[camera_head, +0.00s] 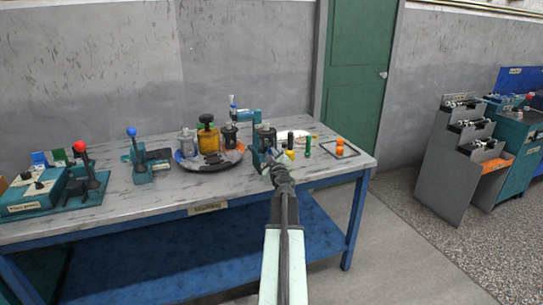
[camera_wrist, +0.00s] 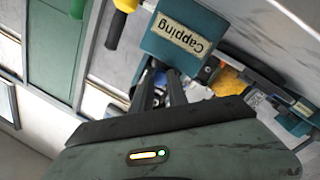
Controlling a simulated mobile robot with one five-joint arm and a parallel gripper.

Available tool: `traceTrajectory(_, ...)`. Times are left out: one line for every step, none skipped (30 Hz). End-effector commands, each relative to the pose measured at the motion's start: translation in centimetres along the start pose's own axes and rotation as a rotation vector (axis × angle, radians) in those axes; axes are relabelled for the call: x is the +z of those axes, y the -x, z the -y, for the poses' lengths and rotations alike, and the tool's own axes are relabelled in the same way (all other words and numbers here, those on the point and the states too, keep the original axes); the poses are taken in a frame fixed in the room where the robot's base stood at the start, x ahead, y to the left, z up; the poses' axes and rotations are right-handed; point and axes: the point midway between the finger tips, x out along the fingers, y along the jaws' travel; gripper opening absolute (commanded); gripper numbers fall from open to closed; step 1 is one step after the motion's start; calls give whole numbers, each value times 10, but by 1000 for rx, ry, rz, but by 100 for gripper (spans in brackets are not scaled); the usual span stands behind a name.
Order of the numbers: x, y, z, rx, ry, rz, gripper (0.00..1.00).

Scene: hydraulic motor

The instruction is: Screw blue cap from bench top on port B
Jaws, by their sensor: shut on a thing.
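My gripper (camera_head: 278,163) is at the front of the teal capping stand (camera_head: 256,150) on the bench. In the wrist view, my gripper (camera_wrist: 161,84) has its dark fingers close together just below the stand's block labelled "Capping" (camera_wrist: 180,40). A bit of blue, which looks like the blue cap (camera_wrist: 147,78), shows at the fingertips; the rest of it is hidden by the fingers. A dark cylindrical part (camera_head: 265,135) is at the stand, partly hidden. I cannot make out port B in either view.
A dark round tray (camera_head: 212,166) with bottles and an amber jar (camera_head: 208,138) is left of the stand. Yellow-black (camera_head: 290,150), green (camera_head: 308,148) and orange (camera_head: 340,147) items stand close on the right. The bench front edge is clear.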

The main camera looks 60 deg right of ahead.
Motion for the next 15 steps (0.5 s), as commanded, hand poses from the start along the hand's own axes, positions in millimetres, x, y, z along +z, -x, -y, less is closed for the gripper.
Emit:
traceTrajectory(0,0,0,0,-50,0,0)
traceTrajectory(0,0,0,0,-100,0,0)
traceTrajectory(0,-1,0,0,-177,0,0)
traceTrajectory(0,-1,0,0,-234,0,0)
traceTrajectory(0,-1,0,0,-287,0,0)
traceTrajectory(0,-1,0,0,-352,0,0)
traceTrajectory(0,-1,0,0,-392,0,0)
traceTrajectory(0,-1,0,0,-424,0,0)
traceTrajectory(0,-1,0,0,-454,0,0)
traceTrajectory(0,-1,0,0,-469,0,0)
traceTrajectory(0,-1,0,0,-476,0,0)
traceTrajectory(0,-1,0,0,-478,0,0)
traceTrajectory(0,-1,0,0,-478,0,0)
traceTrajectory(0,-1,0,0,-477,0,0)
traceTrajectory(0,-1,0,0,-476,0,0)
